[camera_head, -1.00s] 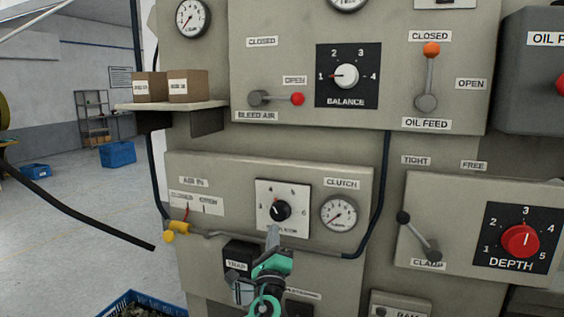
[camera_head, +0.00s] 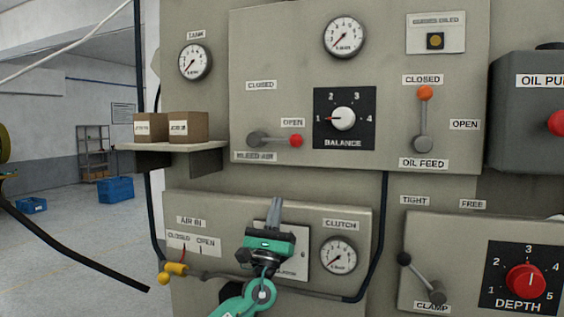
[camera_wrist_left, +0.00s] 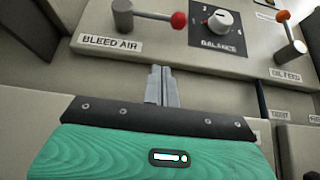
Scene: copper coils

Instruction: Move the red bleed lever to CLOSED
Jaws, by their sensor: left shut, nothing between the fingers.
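The bleed air lever (camera_head: 276,140) has a grey hub and a red ball at its right end. It lies level, pointing right toward the OPEN label (camera_head: 292,122). The CLOSED label (camera_head: 261,86) is above the hub. In the left wrist view the red ball (camera_wrist_left: 178,20) shows at the top, above the fingers. My left gripper (camera_head: 275,205) points up in front of the lower panel, below the lever and apart from it. Its fingers are shut and empty, and it hides most of the regulator dial. My right gripper is not in view.
The balance knob (camera_head: 343,118) is just right of the lever, and the oil feed lever (camera_head: 423,120) with an orange ball is farther right. A shelf (camera_head: 175,147) with two boxes juts out at left. The clutch gauge (camera_head: 338,256) is beside my left gripper.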

